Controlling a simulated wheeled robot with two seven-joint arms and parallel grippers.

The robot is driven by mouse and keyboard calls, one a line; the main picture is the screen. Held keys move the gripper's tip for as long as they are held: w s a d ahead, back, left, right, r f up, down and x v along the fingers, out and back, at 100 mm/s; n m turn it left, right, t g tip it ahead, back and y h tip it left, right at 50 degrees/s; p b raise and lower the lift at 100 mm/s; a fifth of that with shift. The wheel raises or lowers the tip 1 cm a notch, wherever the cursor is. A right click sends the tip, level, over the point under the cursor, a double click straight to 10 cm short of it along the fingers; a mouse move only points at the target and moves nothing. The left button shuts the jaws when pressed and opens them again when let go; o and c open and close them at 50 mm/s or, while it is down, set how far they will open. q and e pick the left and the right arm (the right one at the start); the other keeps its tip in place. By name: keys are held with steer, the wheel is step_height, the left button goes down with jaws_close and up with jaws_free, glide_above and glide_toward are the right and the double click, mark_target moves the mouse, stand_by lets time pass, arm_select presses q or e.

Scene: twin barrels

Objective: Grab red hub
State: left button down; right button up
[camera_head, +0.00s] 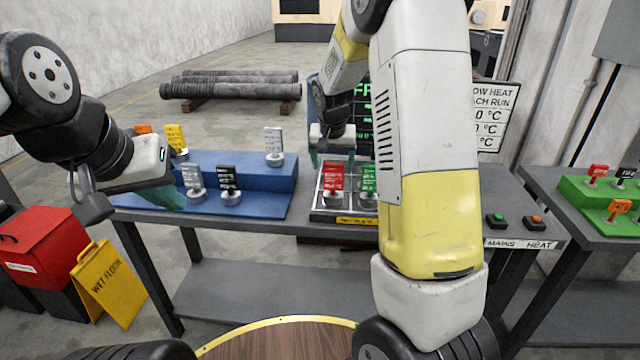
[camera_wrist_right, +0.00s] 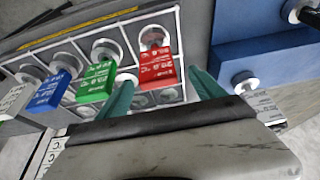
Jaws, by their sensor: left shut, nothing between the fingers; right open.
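The red hub (camera_head: 333,177), a red tag on a round metal base, sits upright in the framed tray (camera_head: 318,215) on the table. In the right wrist view the red hub (camera_wrist_right: 157,67) shows between the teal fingers of my right gripper (camera_wrist_right: 163,92). The fingers are open and I see no grip on it. In the head view my right gripper (camera_head: 333,152) is just above and behind the hub. My left gripper (camera_head: 165,196) is shut and empty at the left of the blue stepped stand (camera_head: 262,203).
A green hub (camera_head: 369,179) stands close beside the red one; blue (camera_wrist_right: 48,92) and white hubs follow in the tray. The blue stand holds several tagged hubs. A green stand (camera_head: 575,187) at right holds another red tag (camera_head: 597,170). My right arm hides part of the table.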

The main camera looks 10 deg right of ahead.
mark_target(334, 172)
steer(key=x, duration=0.5)
steer(key=shift+d+f, duration=0.1)
steer(key=shift+d, duration=0.05)
jaws_close()
